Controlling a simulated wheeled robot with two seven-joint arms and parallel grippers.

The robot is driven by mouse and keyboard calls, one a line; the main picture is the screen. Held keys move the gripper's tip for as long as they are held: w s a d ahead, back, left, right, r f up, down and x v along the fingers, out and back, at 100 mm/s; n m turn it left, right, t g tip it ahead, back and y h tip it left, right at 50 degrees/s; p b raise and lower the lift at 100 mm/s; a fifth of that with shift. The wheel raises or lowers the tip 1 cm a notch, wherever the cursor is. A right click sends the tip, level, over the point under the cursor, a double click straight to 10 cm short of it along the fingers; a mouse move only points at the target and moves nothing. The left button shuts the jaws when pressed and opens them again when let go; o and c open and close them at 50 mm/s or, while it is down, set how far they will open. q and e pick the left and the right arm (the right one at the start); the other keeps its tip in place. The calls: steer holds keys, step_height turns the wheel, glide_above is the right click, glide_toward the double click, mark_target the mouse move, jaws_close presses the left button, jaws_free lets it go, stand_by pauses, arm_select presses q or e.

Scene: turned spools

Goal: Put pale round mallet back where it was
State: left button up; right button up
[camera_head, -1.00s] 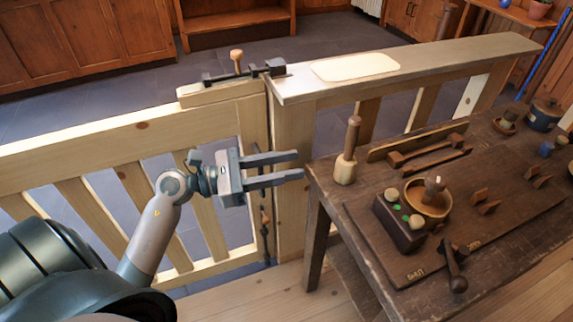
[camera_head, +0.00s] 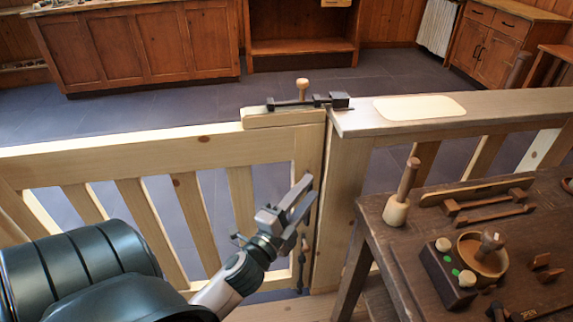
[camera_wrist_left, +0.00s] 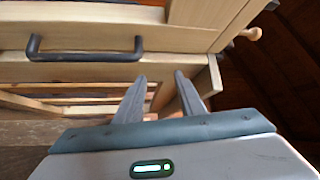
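In the left wrist view the left gripper (camera_wrist_left: 160,76) also shows empty, facing pale gate boards and a dark bar handle (camera_wrist_left: 85,50). The mallet is not visible there. My right gripper is not in view.
A wooden gate (camera_head: 130,150) carries a dark latch (camera_head: 308,102) with a wooden knob. A pale rounded patch (camera_head: 420,107) lies on the rail to its right. On the workbench are a dark block (camera_head: 447,275) and a wooden bowl (camera_head: 484,258). Grey floor lies behind the gate.

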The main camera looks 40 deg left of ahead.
arm_select(q)
steer(key=s+d+f+n+g, duration=0.2)
steer(key=s+f+n+g, duration=0.25)
steer(key=f, duration=0.55)
steer(key=s+d+f+n+g, duration=0.3)
steer(key=s+f+n+g, duration=0.15)
steer(key=f, duration=0.45)
steer(key=s+d+f+n+g+h, duration=0.3)
steer(key=s+d+f+g, duration=0.3)
steer(key=s, duration=0.8)
steer(key=d+f, duration=0.3)
steer(key=d, duration=0.1)
steer(key=shift+s+f+g, duration=0.15)
steer(key=shift+s+g, duration=0.05)
steer(key=shift+g, duration=0.2)
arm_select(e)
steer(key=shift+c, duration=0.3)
